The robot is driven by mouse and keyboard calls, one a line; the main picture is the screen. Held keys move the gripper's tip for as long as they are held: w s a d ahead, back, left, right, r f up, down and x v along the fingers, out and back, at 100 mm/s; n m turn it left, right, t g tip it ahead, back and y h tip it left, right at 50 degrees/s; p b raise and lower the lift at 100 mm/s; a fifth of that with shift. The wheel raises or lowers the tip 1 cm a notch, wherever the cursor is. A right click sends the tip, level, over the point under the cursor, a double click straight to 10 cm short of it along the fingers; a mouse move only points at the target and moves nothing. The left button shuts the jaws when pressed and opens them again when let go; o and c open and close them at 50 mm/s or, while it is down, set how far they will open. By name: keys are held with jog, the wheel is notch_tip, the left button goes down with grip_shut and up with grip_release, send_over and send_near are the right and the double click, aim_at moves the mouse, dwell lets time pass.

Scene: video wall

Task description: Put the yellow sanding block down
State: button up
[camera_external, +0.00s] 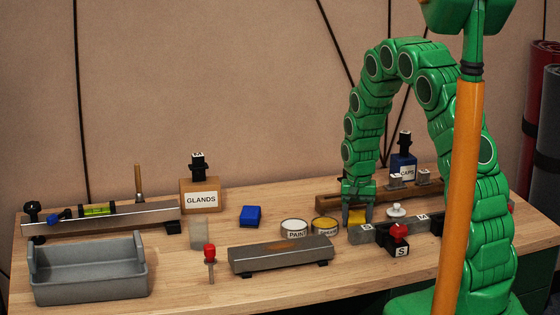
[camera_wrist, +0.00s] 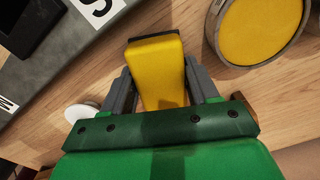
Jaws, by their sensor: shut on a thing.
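The yellow sanding block (camera_wrist: 157,70) is between the two grey fingers of my gripper (camera_wrist: 158,85) in the wrist view. The fingers press on its two long sides. In the external view the yellow sanding block (camera_external: 358,215) shows at the tips of my gripper (camera_external: 357,214), low over the wooden bench at the right of the tins. I cannot tell whether its underside touches the bench.
A tin with a yellow top (camera_external: 324,226) stands close left of the block, beside a PAINT tin (camera_external: 294,228). A grey bar with letter marks (camera_external: 424,222) and a red knob (camera_external: 399,230) lie close right. A blue block (camera_external: 250,215) and grey tray (camera_external: 90,284) are further left.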

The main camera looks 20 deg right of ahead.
aim_at(357, 216)
jog(key=o, duration=1.1)
jog(key=shift+c, duration=0.2)
jog(key=shift+r, duration=0.15)
notch_tip(357, 216, up, 10)
jog(key=r, duration=0.1)
jog(key=s+d+r+n, duration=0.1)
jog(key=s+d+r, duration=0.1)
jog(key=s+r, duration=0.7)
jog(key=s+d+r+n+g, duration=0.1)
jog(key=s+r, duration=0.2)
jog(key=s, duration=1.2)
jog(key=s+d+r+n, duration=0.2)
jog(key=s+r, duration=0.1)
jog(key=s, duration=1.2)
jog(key=shift+s+d+n+g, duration=0.25)
jog(key=shift+d+n+g, duration=0.05)
jog(key=shift+g, duration=0.1)
